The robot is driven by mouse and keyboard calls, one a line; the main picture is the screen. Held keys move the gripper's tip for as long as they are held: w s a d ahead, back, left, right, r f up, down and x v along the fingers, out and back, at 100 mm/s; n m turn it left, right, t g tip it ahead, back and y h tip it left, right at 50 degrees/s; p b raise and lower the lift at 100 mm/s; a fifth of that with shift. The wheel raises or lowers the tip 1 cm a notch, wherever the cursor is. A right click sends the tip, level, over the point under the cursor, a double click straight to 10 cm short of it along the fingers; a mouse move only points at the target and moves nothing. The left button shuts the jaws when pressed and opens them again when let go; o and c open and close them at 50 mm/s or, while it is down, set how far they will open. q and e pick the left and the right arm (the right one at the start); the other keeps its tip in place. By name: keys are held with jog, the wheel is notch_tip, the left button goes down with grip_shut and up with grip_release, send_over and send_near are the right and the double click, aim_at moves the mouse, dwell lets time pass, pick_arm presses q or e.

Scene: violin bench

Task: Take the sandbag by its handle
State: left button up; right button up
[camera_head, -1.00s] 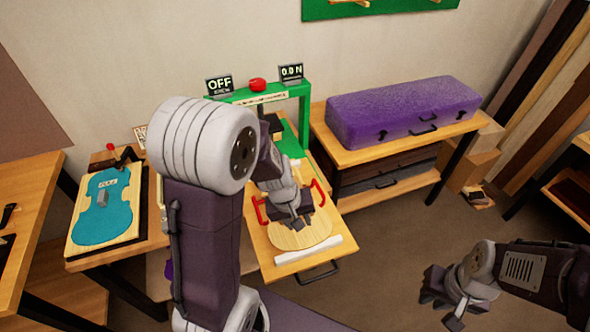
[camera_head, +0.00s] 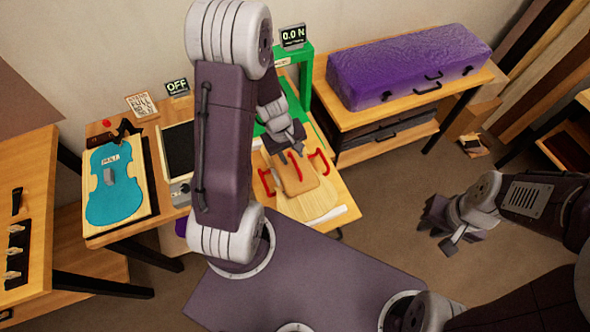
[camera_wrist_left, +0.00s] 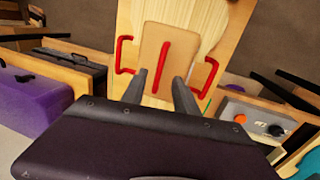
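The sandbag (camera_head: 304,184) is a flat tan-brown pad with a red handle (camera_head: 295,166) along its middle. It lies on a pale wooden plate (camera_head: 322,203). In the left wrist view the sandbag (camera_wrist_left: 180,52) and its upright red handle (camera_wrist_left: 163,62) show beyond my fingers. My left gripper (camera_head: 288,150) is open and empty, near the handle. In the left wrist view its two fingers (camera_wrist_left: 160,78) stand apart, roughly on either side of the handle's lower end; they do not grip it. My right gripper (camera_head: 440,226) is open and empty over the floor at right.
Red brackets (camera_wrist_left: 125,55) flank the sandbag. A green press frame (camera_head: 307,75) stands behind. A purple case (camera_head: 405,65) lies on a bench at back right. A teal violin shape (camera_head: 112,190) lies on the left bench. Open floor lies at right.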

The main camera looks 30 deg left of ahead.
aim_at(295, 162)
pick_arm(q)
jog(key=shift+w+f, duration=0.25)
jog(key=shift+f, duration=0.4)
jog(key=f+b, duration=0.1)
jog(key=f, duration=0.2)
jog(key=f+b, duration=0.1)
jog(key=shift+w+d+f+b, duration=0.15)
jog(key=shift+w+f+b, duration=0.15)
jog(key=shift+f, duration=0.1)
jog(key=shift+w, duration=0.2)
jog(key=shift+s, duration=0.15)
grip_shut()
